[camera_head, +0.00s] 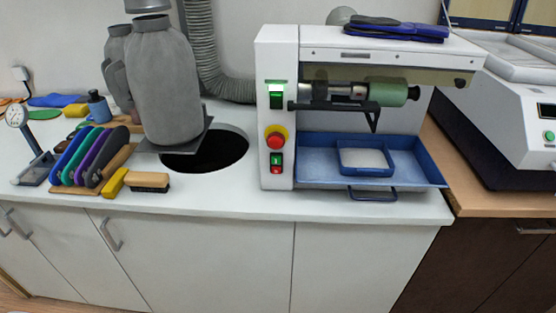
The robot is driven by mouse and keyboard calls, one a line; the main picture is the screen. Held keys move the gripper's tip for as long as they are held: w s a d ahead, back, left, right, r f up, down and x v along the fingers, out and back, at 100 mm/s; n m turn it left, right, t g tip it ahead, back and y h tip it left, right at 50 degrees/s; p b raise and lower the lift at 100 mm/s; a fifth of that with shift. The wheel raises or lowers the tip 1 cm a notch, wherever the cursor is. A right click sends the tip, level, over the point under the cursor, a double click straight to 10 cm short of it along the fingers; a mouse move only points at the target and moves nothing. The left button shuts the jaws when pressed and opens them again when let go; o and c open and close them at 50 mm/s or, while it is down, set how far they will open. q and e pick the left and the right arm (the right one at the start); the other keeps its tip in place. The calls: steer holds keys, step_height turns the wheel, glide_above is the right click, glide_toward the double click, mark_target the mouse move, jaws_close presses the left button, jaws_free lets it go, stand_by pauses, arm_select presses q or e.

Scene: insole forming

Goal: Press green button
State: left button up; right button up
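A white machine (263,110) stands on the counter. On its front left panel is a green rocker switch (276,99) with a bright top. Lower down, a small green button (276,159) sits just under a round red knob (275,140) on a yellow base. A small red button (276,170) is directly below the small green one. Another small green button (549,135) shows on the white device at the right edge. Neither of my grippers is in view, and nothing covers these buttons.
A blue tray (428,173) with a smaller blue box sits under the machine's green roller (388,94). Left are a dark round hole (218,155), grey bag-like forms (165,85), coloured insoles on a rack and a brush (147,181). The counter's front strip (225,200) is clear.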

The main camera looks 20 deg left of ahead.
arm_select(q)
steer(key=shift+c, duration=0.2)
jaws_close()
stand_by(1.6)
